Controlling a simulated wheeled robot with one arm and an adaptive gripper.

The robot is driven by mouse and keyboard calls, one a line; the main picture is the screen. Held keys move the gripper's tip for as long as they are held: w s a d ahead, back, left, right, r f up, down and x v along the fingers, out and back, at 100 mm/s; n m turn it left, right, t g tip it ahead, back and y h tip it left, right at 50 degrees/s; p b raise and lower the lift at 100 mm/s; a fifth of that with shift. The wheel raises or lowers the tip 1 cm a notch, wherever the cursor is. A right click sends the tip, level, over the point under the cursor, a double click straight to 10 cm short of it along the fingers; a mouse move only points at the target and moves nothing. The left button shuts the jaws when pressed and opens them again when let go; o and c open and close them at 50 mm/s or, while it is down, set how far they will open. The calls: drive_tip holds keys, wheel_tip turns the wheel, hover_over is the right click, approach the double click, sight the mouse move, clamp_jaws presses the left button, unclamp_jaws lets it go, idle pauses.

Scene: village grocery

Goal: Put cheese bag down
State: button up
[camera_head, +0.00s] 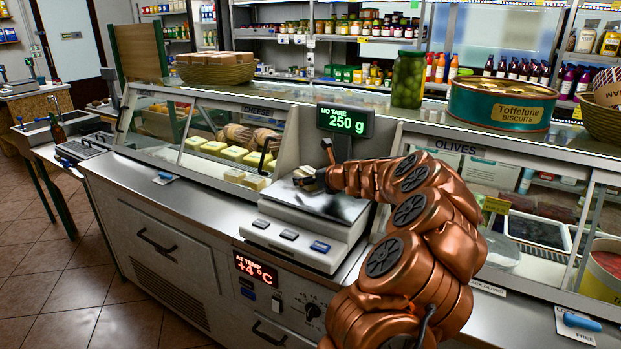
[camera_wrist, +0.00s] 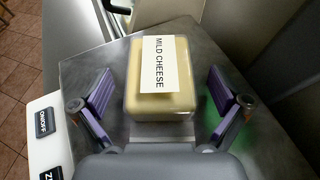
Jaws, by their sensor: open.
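The cheese bag (camera_wrist: 160,99) is a pale yellow block with a white "MILD CHEESE" label. In the wrist view it lies flat on the metal plate of the scale (camera_wrist: 282,138). My gripper (camera_wrist: 160,100) is open, with one purple-lined finger on each side of the cheese and a visible gap on both sides. In the head view my gripper (camera_head: 312,181) is over the scale (camera_head: 303,236), and the cheese is mostly hidden there.
A glass cheese case (camera_head: 215,140) stands left of the scale and an olives case (camera_head: 520,190) stands right. A pickle jar (camera_head: 408,79) and a biscuit tin (camera_head: 502,103) stand on the upper shelf behind. The steel counter at left (camera_head: 140,180) is mostly clear.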

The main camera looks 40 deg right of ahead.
drive_tip(key=shift+r, duration=0.1)
drive_tip(key=v, duration=1.2)
drive_tip(key=a+n+g+y, duration=0.6)
drive_tip(key=a+n, duration=1.1)
drive_tip(key=a, duration=1.5)
drive_tip(key=s+a+f+n+g, duration=0.35)
drive_tip(key=s+a+n, duration=0.3)
drive_tip(key=s, duration=0.25)
drive_tip(key=s+a+f+n+g, duration=0.2)
drive_tip(key=s+a+f+n, duration=0.2)
drive_tip(key=s+a+n, duration=0.3)
drive_tip(key=s+d+f+n+g+h, duration=0.1)
drive_tip(key=s+n+g+h, duration=0.1)
drive_tip(key=s, duration=0.6)
drive_tip(key=s+d+f+n+g+h, duration=0.1)
drive_tip(key=s+d+f+n+h, duration=0.1)
drive_tip(key=s+n, duration=0.3)
drive_tip(key=s, duration=0.2)
drive_tip(key=shift+s+f+g, duration=0.25)
drive_tip(key=shift+s+g, duration=0.1)
drive_tip(key=shift+s, duration=0.05)
